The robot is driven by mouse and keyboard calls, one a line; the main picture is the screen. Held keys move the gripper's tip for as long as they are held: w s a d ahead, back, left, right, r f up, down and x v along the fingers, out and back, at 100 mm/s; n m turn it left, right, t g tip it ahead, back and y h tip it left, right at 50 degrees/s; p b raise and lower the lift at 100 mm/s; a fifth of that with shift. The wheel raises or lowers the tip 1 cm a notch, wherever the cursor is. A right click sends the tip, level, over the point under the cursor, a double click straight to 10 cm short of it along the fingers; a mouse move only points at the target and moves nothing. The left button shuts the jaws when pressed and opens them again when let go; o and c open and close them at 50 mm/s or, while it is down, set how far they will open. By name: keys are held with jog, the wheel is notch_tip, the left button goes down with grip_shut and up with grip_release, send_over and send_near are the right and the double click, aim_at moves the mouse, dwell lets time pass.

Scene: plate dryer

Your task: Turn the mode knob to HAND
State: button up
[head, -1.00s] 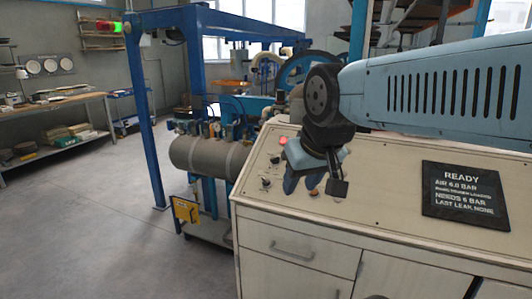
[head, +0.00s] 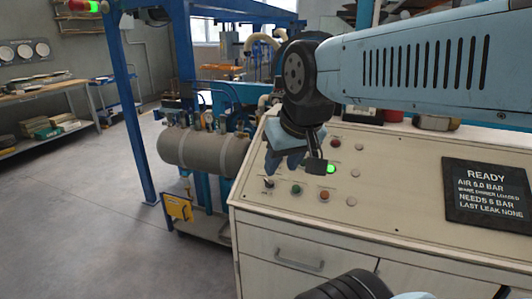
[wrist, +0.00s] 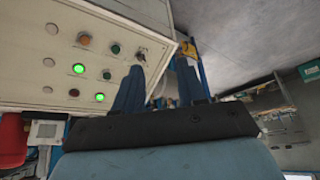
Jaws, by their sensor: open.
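The small dark knob (head: 268,184) sits at the front left corner of the cream panel (head: 400,205), left of a green button. It also shows in the wrist view (wrist: 141,54), at the end of a row of buttons. Its labels and pointer are too small to read. My gripper (head: 279,172) is just above that corner, fingers pointing down. In the wrist view my gripper (wrist: 160,68) has its blue fingers apart with nothing between them. The knob lies just beyond the left finger's tip. I cannot tell whether they touch.
Nearby are a green button (head: 296,189), an orange-red button (head: 324,195) and a lit green lamp (head: 331,169). A black READY sign (head: 487,192) is on the right. A grey tank (head: 203,150) and yellow tag (head: 179,207) are left of the cabinet.

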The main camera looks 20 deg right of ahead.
jog(key=shift+w+a, duration=0.1)
jog(key=shift+a, duration=0.05)
jog(key=w+d+f+m, duration=0.1)
jog(key=w+d+m, duration=0.45)
jog(key=w, duration=0.35)
jog(key=w+d+f+m+g, duration=0.1)
jog(key=w+d+m, duration=0.45)
jog(key=w, duration=0.35)
jog(key=w+d+f+m, duration=0.2)
jog(key=w+d+m, duration=0.35)
jog(key=w, duration=0.35)
jog(key=shift+m, duration=0.25)
jog(key=x, duration=0.8)
jog(key=a+x, duration=0.1)
jog(key=x, duration=0.3)
jog(key=shift+s+f, duration=0.2)
jog(key=shift+f, duration=0.25)
jog(key=shift+c, duration=0.4)
